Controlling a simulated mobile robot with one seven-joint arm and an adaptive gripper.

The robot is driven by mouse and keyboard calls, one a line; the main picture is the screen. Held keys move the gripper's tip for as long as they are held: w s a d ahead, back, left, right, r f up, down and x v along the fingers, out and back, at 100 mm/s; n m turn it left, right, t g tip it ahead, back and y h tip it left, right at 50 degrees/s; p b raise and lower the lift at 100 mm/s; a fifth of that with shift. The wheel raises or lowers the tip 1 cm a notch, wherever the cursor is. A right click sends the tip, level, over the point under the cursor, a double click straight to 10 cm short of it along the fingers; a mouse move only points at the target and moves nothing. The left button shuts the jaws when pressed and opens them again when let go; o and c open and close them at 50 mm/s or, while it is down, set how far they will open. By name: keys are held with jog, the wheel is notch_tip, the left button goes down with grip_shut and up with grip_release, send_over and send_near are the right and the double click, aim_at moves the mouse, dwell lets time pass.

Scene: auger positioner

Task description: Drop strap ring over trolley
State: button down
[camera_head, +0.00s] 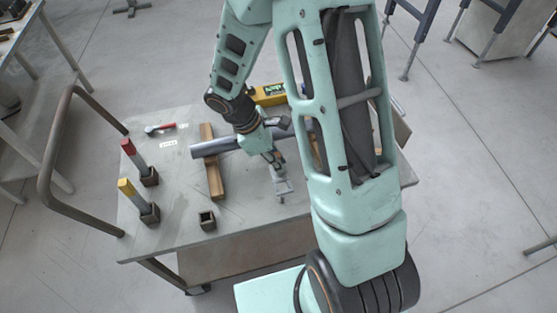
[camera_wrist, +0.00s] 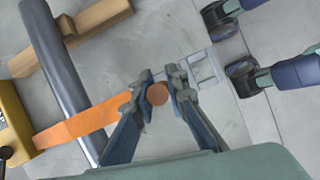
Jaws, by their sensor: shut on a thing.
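An orange strap (camera_wrist: 90,123) runs from the yellow box (camera_wrist: 12,120) across the pipe (camera_wrist: 62,70) toward the fingers. The yellow box also shows behind the pipe in the head view (camera_head: 268,95). A small grey ladder-like frame (camera_wrist: 200,66), perhaps the trolley, lies just beyond the fingertips. It also shows below my gripper in the head view (camera_head: 283,187).
The pipe rests on a wooden block (camera_head: 213,175). Red-topped (camera_head: 136,158) and yellow-topped (camera_head: 132,197) posts stand at the left in dark holders. A small dark open box (camera_head: 207,220) is near the front edge. My arm hides the table's right part.

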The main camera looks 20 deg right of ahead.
jog(key=shift+f+b, duration=1.3)
jog(key=shift+f, duration=0.7)
jog(key=shift+f+b, duration=2.05)
jog(key=shift+f, duration=0.45)
jog(key=c, duration=1.8)
grip_release()
jog(key=shift+r, duration=0.1)
jog(key=v, duration=1.2)
jog(key=shift+d, duration=0.1)
